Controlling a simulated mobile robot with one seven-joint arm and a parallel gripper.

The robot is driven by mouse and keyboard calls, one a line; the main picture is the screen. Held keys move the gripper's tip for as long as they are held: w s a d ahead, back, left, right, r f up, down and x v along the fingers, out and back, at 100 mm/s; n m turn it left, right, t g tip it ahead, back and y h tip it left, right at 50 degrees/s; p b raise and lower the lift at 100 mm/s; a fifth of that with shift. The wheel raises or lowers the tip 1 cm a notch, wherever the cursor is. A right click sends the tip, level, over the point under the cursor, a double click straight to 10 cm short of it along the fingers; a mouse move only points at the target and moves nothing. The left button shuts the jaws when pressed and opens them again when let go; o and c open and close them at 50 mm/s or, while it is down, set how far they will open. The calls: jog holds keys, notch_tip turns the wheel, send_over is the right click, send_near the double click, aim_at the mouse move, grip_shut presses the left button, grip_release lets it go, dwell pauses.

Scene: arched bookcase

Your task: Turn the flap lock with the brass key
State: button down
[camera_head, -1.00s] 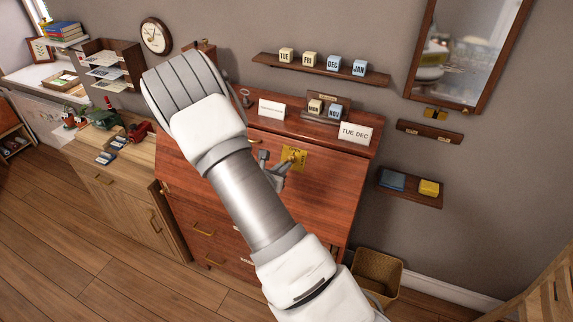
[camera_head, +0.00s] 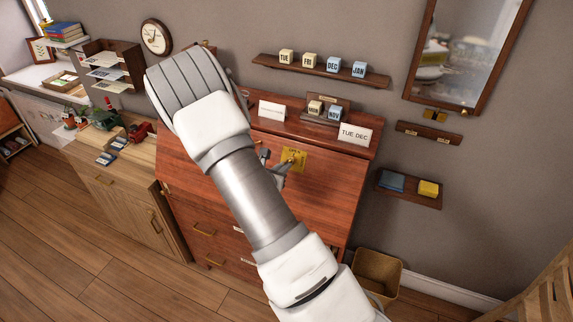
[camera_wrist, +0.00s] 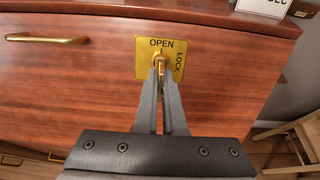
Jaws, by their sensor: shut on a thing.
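The brass key (camera_wrist: 159,62) stands at the lock plate in the wrist view, its shaft end at the plate's middle; how deep it sits I cannot tell. The yellow lock plate (camera_wrist: 144,68) reads OPEN along its top and LOCK down its right side. It also shows in the head view (camera_head: 297,155). My gripper (camera_wrist: 160,74) is shut on the key, its fingertips just in front of the plate. In the head view my arm hides part of the gripper (camera_head: 279,165). The reddish wooden flap (camera_wrist: 70,85) looks closed.
A brass handle (camera_wrist: 47,39) is left of the plate. Cards and a block calendar (camera_head: 325,108) stand on the desk top. A wall shelf (camera_head: 320,70) holds several blocks. A waste bin (camera_head: 377,272) and a wooden chair (camera_head: 545,290) are at the right.

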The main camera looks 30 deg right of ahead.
jog(key=shift+d+r+g+y+p, duration=0.1)
jog(key=shift+r+g+y+p, duration=0.25)
jog(key=shift+p, duration=0.35)
jog(key=shift+w+f+b, duration=0.1)
jog(key=shift+f+b, duration=0.1)
jog(key=shift+b, duration=0.5)
dwell(0.5)
jog(key=shift+d+m+b, duration=0.1)
jog(key=shift+m+b, duration=1.2)
jog(key=shift+b, duration=0.4)
jog(key=shift+r+m+b, duration=0.1)
jog(key=shift+m+b, duration=0.2)
jog(key=shift+m+b, duration=1.3)
jog(key=shift+b, duration=1.05)
jog(key=shift+m+b, duration=0.3)
jog(key=shift+b, duration=0.05)
jog(key=shift+m+b, duration=1.5)
jog(key=shift+b, duration=1.15)
